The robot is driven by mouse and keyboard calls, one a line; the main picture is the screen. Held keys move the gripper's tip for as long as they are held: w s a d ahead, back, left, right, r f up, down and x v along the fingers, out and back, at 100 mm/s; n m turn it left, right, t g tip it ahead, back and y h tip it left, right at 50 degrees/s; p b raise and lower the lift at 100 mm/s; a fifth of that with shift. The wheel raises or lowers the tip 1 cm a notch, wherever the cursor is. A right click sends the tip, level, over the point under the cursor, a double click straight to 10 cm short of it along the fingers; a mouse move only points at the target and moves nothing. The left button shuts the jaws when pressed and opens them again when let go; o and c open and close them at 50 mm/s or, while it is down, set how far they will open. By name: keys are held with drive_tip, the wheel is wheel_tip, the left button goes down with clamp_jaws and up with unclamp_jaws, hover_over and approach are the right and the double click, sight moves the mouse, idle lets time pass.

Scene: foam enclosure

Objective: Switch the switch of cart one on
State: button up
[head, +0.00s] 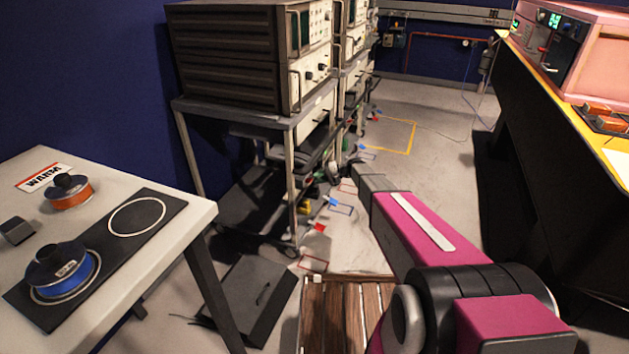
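A cart (291,190) with a grey top stands left of the middle and carries a large dark-sided instrument (230,62) with a cream front panel. A second, similar cart with instruments (352,40) stands behind it. No number shows on either cart, so I cannot tell which is cart one. The front panels face right and are seen at a slant; knobs show, but I cannot make out a switch. My magenta arm reaches from the lower right towards the carts' right side. Its far end is dark and small, and I cannot make out the gripper's fingers.
A white table (185,213) with blue (62,272) and orange (68,193) spools stands at left. A dark box (250,290) lies on the floor beside it. A long black bench (530,110) with a pink instrument (598,55) runs along the right.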

drive_tip(key=v, duration=0.8)
drive_tip(key=s+d+r+h, duration=0.2)
drive_tip(key=s+d+h, duration=0.2)
drive_tip(key=s, duration=0.7)
drive_tip(key=s+d+r+h, duration=0.2)
drive_tip(key=s+d+h, duration=0.2)
drive_tip(key=s, duration=0.8)
drive_tip(key=s+d+r+t+h, duration=0.1)
drive_tip(key=s+d+r+h, duration=0.2)
drive_tip(key=s, duration=0.9)
drive_tip(key=d+h, duration=0.2)
drive_tip(key=h, duration=0.1)
drive_tip(key=shift+s+n, duration=0.2)
drive_tip(key=shift+n, duration=0.2)
drive_tip(key=shift+r, duration=0.1)
